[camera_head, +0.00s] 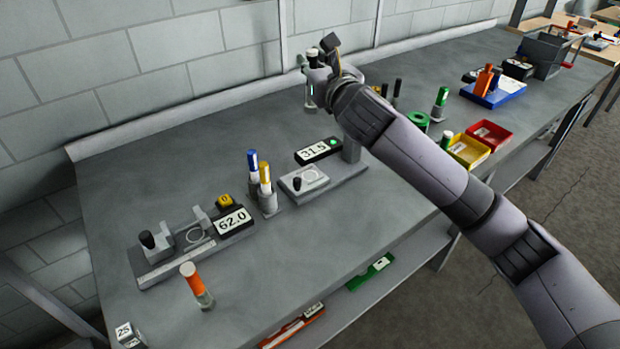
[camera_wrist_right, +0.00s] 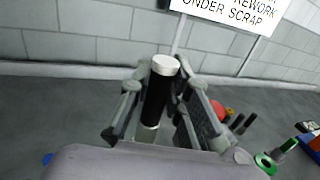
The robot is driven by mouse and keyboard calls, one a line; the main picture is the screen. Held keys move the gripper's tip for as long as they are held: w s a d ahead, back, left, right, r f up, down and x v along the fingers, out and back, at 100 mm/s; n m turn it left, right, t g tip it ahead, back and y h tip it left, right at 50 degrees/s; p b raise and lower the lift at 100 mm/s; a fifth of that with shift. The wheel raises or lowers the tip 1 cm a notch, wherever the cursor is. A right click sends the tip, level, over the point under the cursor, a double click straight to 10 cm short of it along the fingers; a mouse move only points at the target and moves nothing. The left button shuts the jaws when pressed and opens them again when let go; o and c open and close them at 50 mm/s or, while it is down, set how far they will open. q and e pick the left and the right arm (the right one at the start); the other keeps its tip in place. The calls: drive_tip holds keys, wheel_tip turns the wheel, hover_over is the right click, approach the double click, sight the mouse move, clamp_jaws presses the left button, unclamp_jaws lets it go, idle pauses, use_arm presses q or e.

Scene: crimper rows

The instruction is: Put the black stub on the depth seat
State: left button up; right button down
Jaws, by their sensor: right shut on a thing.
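My right gripper (camera_head: 315,78) is high above the back of the bench and partly hidden by its own wrist. In the right wrist view the gripper (camera_wrist_right: 160,108) is shut on the black stub (camera_wrist_right: 156,98), an upright black cylinder with a white cap. The stub's white cap also shows in the head view (camera_head: 312,52). A grey unit with a pale plate and ring (camera_head: 313,177) has a display reading 31.5 (camera_head: 318,150). No label shows which is the depth seat. My left gripper is out of view.
Red (camera_head: 490,134) and yellow (camera_head: 468,150) bins lie right of my arm. The bench behind the units is clear.

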drive_tip(key=shift+w+a+r, duration=0.15)
drive_tip(key=shift+a+r, duration=0.05)
drive_tip(key=shift+r, duration=0.1)
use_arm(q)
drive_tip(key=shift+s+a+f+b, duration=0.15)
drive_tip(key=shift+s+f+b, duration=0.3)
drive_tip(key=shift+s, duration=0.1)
use_arm(e)
wheel_tip(320, 180, down, 20)
drive_tip(key=shift+r, duration=0.25)
drive_tip(key=c, duration=1.5)
unclamp_jaws()
drive_tip(key=shift+f, duration=0.1)
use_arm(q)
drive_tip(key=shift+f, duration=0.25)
use_arm(e)
drive_tip(key=v, duration=1.2)
